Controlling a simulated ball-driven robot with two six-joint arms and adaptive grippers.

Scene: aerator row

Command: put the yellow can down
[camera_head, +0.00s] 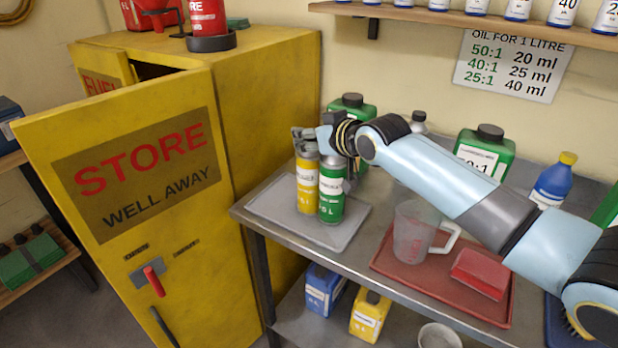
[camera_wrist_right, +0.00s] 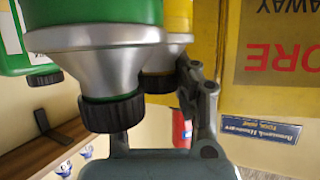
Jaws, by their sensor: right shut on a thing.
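The yellow can (camera_head: 305,190) stands upright over the grey tray (camera_head: 345,233) at the left end of the metal bench. Its base looks level with the tray, but I cannot tell whether it bears on it. My right gripper (camera_head: 308,142) is at its top, shut on it. A green can (camera_head: 332,192) is close beside it on the right, partly in front. In the right wrist view the green can (camera_wrist_right: 95,60) hides much of the yellow can (camera_wrist_right: 165,75), and one gripper finger (camera_wrist_right: 192,85) lies against the yellow one. My left gripper is not in view.
A yellow store cabinet (camera_head: 265,100) with its door ajar stands left of the bench. A red tray (camera_head: 385,268) holds a clear jug (camera_head: 410,238) and a red block (camera_head: 480,272). Green containers (camera_head: 485,150) stand behind. The grey tray's front right is bare.

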